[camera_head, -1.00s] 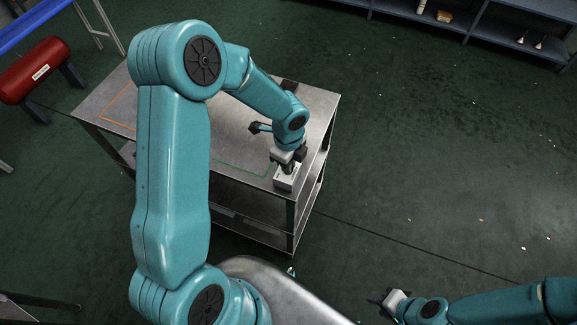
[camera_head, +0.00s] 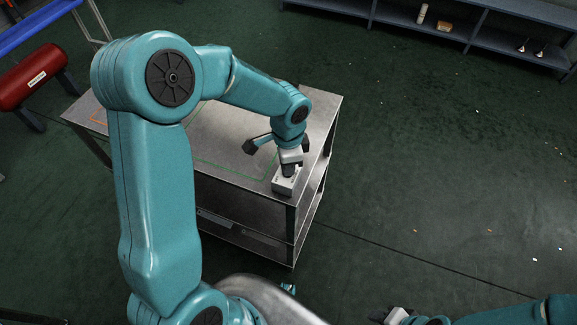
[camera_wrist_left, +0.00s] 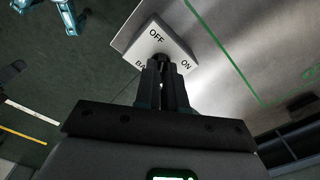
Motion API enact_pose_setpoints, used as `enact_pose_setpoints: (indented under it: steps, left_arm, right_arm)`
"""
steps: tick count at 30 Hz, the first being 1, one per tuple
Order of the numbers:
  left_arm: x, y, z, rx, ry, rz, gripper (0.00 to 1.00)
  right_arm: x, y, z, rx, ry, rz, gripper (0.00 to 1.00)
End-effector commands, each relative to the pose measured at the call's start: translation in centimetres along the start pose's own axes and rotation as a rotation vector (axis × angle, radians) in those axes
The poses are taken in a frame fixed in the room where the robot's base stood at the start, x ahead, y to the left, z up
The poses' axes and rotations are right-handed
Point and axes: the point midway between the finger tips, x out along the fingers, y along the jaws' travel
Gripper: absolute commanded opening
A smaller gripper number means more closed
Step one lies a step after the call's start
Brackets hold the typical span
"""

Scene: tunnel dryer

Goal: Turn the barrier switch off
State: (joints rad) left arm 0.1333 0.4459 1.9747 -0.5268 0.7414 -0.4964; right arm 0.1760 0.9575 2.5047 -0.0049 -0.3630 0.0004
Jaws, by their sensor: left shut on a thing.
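The barrier switch is a small white box (camera_head: 283,187) at the near right corner of the metal cart top. In the left wrist view its face (camera_wrist_left: 151,40) reads "OFF" at the top, "ON" at the right and a partly covered "BA" at the lower left. My left gripper (camera_head: 289,169) points down onto the box. In the left wrist view its dark fingers (camera_wrist_left: 163,70) are shut on the dark switch knob (camera_wrist_left: 160,58). The fingers hide most of the knob, so its pointing direction cannot be told. My right gripper (camera_head: 391,316) is at the bottom edge, away from the cart.
The metal cart (camera_head: 240,130) has green and orange outlines on its top and lower shelves. A red tank (camera_head: 32,75) stands at the far left. A dark shelf unit (camera_head: 480,25) with small items stands at the back right. The floor right of the cart is mostly clear.

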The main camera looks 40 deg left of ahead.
Motion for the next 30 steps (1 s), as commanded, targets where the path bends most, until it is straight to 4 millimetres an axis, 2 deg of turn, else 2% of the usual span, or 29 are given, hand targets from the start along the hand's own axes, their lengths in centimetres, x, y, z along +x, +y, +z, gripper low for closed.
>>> enact_pose_setpoints:
  steps: [1,19,21,22,30]
  left_arm:
    - [0.42,0.22,0.23,-0.013,-0.009,0.008,0.0]
    - [0.36,0.31,0.28,-0.052,-0.011,0.011,0.0]
    - [0.36,0.31,0.29,-0.052,-0.011,0.011,0.26]
    - [0.34,0.29,0.27,-0.052,-0.011,0.011,0.35]
    - [0.12,0.14,0.12,-0.05,-0.005,0.005,0.35]
  right_arm:
    - [0.29,0.1,-0.01,0.0,0.0,0.0,0.43]
    - [0.46,0.17,-0.01,0.0,0.0,0.0,0.43]
    - [0.46,0.17,-0.01,0.0,0.0,0.0,0.43]
    - [0.46,0.17,-0.01,0.0,0.0,0.0,0.43]
    - [0.42,0.15,-0.01,0.0,0.0,0.0,0.43]
